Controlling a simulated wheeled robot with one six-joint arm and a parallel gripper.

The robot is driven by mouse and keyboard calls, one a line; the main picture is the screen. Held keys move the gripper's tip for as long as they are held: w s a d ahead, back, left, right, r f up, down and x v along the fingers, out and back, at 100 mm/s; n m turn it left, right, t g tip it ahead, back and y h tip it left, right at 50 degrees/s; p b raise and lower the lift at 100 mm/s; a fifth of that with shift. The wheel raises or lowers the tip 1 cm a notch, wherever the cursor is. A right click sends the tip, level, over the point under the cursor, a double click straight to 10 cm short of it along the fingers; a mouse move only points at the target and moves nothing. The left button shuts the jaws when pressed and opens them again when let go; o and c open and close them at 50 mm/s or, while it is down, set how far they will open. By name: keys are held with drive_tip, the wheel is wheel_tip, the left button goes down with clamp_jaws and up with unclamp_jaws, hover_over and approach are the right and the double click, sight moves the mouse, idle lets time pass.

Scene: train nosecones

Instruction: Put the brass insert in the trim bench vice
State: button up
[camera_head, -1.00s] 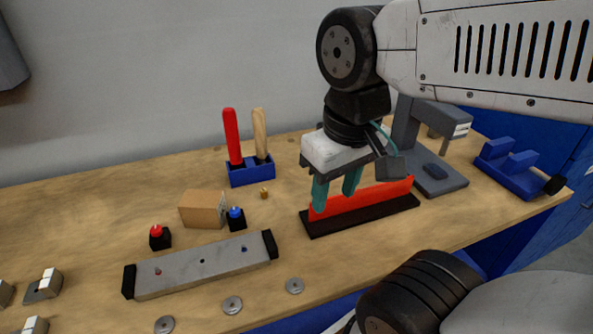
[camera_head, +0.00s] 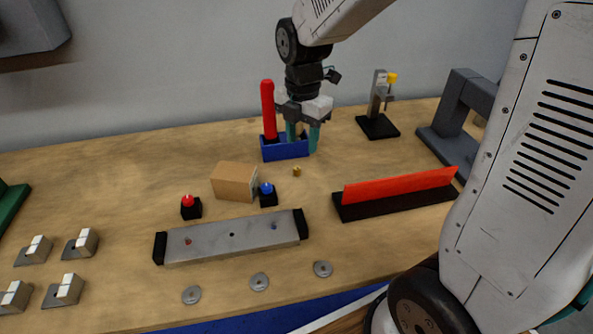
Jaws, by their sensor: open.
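The brass insert (camera_head: 297,171) is a small gold-coloured piece standing on the wooden bench, in front of the blue tool holder (camera_head: 272,154). My gripper (camera_head: 302,143) is open, with teal fingers pointing down at the right part of that holder. The fingers appear to straddle the wooden-handled tool, which is mostly hidden behind my gripper; I cannot tell if they touch it. The insert is below and apart from the fingers in the picture. The blue vice-like fixture seen earlier at the bench's right end is not in view now.
A red tool (camera_head: 268,110) stands in the holder. Around the insert are a cardboard box (camera_head: 234,182), a blue button (camera_head: 267,190), a red button (camera_head: 189,206) and a red strip on a black base (camera_head: 398,190). A black stand (camera_head: 378,125) and grey press (camera_head: 455,130) stand farther right.

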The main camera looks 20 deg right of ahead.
sight(297, 167)
drive_tip(key=shift+w+a+f+n, duration=0.15)
drive_tip(key=shift+w+f+n, duration=0.55)
drive_tip(key=shift+f+n, duration=0.1)
wheel_tip(297, 167, down, 8)
drive_tip(key=shift+w+a+r, duration=0.1)
drive_tip(key=shift+w, duration=0.05)
clamp_jaws()
